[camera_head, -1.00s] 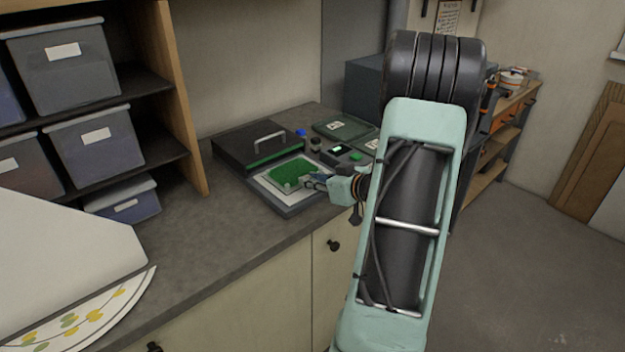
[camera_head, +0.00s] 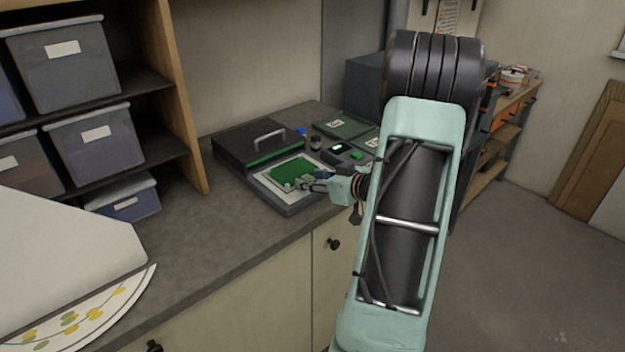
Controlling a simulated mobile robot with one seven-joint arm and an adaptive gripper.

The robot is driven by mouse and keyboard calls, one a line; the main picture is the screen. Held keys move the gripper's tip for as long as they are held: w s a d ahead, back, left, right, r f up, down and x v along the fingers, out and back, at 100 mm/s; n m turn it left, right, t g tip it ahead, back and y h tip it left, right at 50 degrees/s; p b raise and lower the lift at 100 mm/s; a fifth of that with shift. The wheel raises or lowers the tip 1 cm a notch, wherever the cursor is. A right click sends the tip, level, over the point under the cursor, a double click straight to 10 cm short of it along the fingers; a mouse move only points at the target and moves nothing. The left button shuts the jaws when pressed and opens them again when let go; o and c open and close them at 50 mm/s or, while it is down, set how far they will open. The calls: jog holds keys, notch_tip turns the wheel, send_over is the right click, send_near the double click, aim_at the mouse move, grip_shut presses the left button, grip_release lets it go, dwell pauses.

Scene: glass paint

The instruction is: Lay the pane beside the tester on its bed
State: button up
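The tester (camera_head: 248,150) is a dark box with a lid and a metal handle, standing on the counter. Its white bed (camera_head: 268,186) sits in a grey frame at the front. A green pane (camera_head: 291,170) is over the bed and looks nearly flat on it, with white showing around it. My gripper (camera_head: 303,183) reaches in from the right, its fingertips at the pane's near right edge. The fingers are too small to tell whether they grip the pane.
Two dark green labelled panels (camera_head: 345,127) lie behind the tester, near a small control box (camera_head: 346,152) with green lights and a blue-capped bottle (camera_head: 301,133). Shelves with bins (camera_head: 97,142) stand left.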

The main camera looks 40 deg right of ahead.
jog(key=a+v, duration=0.1)
jog(key=v, duration=1.1)
jog(key=shift+d, duration=0.45)
